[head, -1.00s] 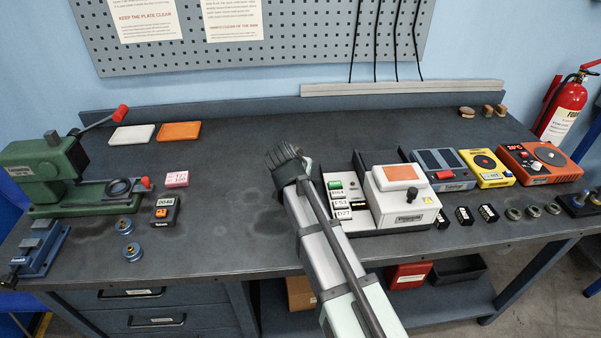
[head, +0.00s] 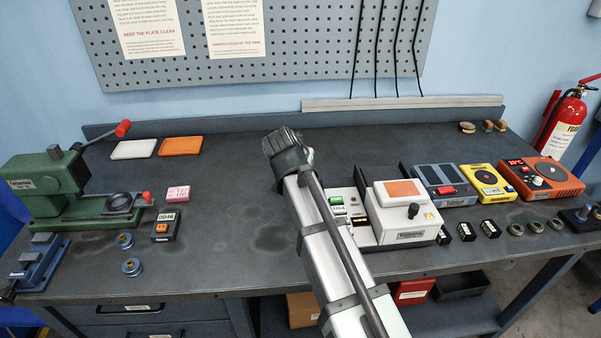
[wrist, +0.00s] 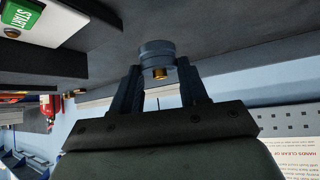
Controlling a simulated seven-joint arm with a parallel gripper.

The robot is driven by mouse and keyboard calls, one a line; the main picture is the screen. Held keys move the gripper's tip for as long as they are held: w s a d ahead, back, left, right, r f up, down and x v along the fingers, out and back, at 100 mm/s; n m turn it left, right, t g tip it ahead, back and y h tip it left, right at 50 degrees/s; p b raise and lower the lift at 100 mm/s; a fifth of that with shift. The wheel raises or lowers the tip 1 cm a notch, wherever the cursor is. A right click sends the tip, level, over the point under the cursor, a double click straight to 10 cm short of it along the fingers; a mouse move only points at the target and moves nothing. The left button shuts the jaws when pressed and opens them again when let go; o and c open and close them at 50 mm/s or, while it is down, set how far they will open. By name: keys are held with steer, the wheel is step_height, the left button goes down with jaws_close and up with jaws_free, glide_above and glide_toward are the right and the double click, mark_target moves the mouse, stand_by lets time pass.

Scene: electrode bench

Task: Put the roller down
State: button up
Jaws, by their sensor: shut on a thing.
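My gripper (wrist: 158,70) is shut on the roller (wrist: 157,49), a short blue cylinder with a brass-coloured end, held between the fingertips in the wrist view. The dark bench top (wrist: 225,40) shows behind the roller; I cannot tell whether they touch. In the head view my dark wrist (head: 285,150) is over the middle of the bench, left of the white press unit. My arm hides the fingers and the roller there.
The white unit with the green START button (head: 337,200) stands close to the right of my arm. Two similar blue pieces (head: 132,266) and a dark box marked 0046 (head: 166,225) lie to the left. The bench between (head: 225,190) is clear.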

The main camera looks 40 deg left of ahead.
steer(key=shift+r, duration=0.95)
steer(key=s+a+r+n+g+y, duration=0.1)
steer(key=s+a+n, duration=0.1)
steer(key=s+a, duration=0.8)
steer(key=s+a+r+n+g+y, duration=0.1)
steer(key=s+a+n, duration=0.1)
steer(key=s+a, duration=0.8)
steer(key=s+a+r+n+g+y, duration=0.15)
steer(key=s+a, duration=0.35)
steer(key=s, duration=1)
steer(key=r+n+g+y, duration=0.1)
steer(key=r+n, duration=0.1)
steer(key=n, duration=0.1)
glide_above(118, 194)
steer(key=s+d, duration=0.2)
steer(key=d, duration=0.2)
steer(key=shift+n+g+y, duration=0.25)
steer(key=f, duration=1)
steer(key=shift+w+a, duration=0.2)
steer(key=shift+w, duration=0.05)
steer(key=shift+f, duration=0.4)
steer(key=o, duration=1.2)
steer(key=shift+r, duration=0.1)
steer(key=shift+r, duration=0.3)
steer(key=v, duration=1.2)
